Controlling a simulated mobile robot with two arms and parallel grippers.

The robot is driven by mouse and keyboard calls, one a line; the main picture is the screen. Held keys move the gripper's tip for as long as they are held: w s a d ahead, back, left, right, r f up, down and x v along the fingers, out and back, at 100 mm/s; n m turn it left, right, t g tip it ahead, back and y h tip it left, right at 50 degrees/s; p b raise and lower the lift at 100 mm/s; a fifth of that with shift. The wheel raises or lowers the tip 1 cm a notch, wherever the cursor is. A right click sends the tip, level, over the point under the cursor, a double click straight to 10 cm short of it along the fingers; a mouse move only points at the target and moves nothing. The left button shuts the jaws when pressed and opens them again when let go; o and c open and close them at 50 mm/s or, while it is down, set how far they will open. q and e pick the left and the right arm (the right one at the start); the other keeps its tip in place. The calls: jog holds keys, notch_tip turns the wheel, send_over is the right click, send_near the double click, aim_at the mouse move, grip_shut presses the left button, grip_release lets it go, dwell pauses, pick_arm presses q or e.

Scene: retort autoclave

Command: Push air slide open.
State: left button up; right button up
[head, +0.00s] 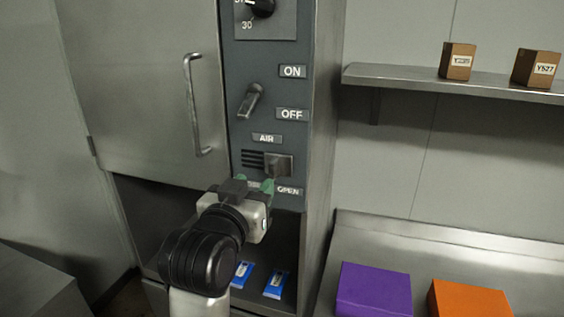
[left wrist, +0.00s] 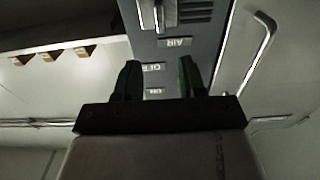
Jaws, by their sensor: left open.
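The air slide (head: 279,166) is a grey block on the dark control panel, at the right end of a slotted vent. The AIR label (head: 266,139) is above it and the OPEN label (head: 289,191) below it. My left gripper (head: 255,184) is just below and left of the slide in the head view, open and empty. Its fingertips partly cover the OPEN label; contact with the slide cannot be told. In the left wrist view the gripper's fingers (left wrist: 159,78) are spread, and the slide (left wrist: 158,14) is at the top edge beside the vent. My right gripper is not in view.
The ON/OFF lever (head: 250,101) is above the slide. The door handle (head: 196,105) stands out to the left. Blue-and-white packets (head: 276,284) lie in the opening below. A shelf (head: 400,77) with boxes and a counter (head: 450,245) with purple and orange boxes are right.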

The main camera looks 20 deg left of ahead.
aim_at(271, 165)
pick_arm(q)
jog(key=w+p, duration=0.3)
jog(key=w, duration=0.6)
jog(key=shift+d, duration=0.1)
jog(key=shift+w+f, duration=0.1)
jog(key=shift+w, duration=0.45)
grip_shut()
